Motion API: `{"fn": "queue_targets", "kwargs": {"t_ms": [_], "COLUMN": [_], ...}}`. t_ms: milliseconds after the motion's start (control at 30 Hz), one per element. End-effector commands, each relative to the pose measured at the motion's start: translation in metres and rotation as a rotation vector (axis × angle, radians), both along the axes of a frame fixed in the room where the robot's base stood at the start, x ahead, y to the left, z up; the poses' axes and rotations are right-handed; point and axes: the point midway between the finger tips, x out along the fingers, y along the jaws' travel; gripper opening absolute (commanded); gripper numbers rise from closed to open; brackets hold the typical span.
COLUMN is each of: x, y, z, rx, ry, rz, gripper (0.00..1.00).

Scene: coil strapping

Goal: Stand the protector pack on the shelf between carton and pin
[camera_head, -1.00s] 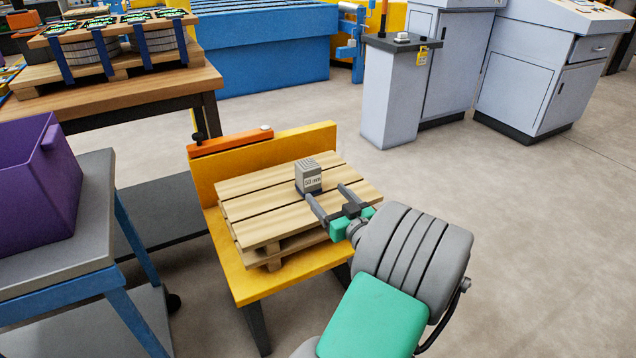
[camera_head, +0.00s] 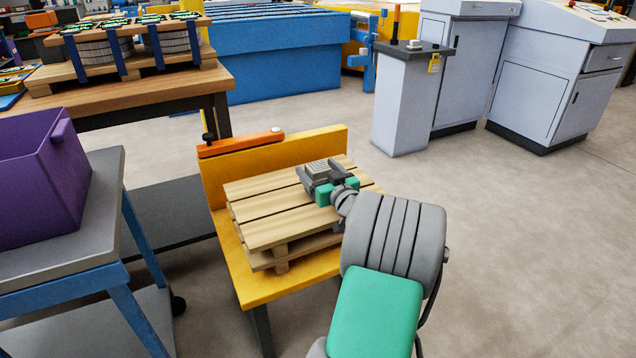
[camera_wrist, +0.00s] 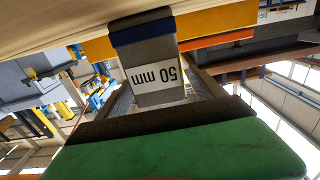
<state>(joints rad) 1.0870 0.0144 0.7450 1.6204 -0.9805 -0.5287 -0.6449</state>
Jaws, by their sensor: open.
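The protector pack, a small grey block (camera_head: 318,166) with a ribbed top, stands on the wooden pallet (camera_head: 262,207). Its white "50 mm" label shows upside down in the wrist view (camera_wrist: 155,76). My gripper (camera_head: 323,175) is open around the pack, with one finger on each side of it. Whether either finger touches the pack I cannot tell. The pack's lower part is hidden by my gripper in the head view. I cannot identify the shelf, carton or pin for certain.
The pallet lies on a yellow stand (camera_head: 257,288) with a raised back plate carrying an orange bar (camera_head: 240,143). A grey cart (camera_head: 70,232) with a purple bin (camera_head: 40,170) stands left. A wooden table (camera_head: 150,104) holds strapped coils. Grey cabinets stand behind at right.

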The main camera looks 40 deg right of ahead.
Motion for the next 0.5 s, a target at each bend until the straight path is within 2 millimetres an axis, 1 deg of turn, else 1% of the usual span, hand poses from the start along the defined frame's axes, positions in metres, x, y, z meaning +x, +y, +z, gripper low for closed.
{"fn": "queue_targets", "kwargs": {"t_ms": [33,67,500], "x": [-0.0002,-0.0002,-0.0005], "y": [0.0001,0.0001,0.0001], "z": [0.0,0.0,-0.0001], "rx": [0.0,0.0,0.0], "ry": [0.0,0.0,0.0], "rz": [0.0,0.0,0.0], "gripper": [0.77,0.74,0.38]}}
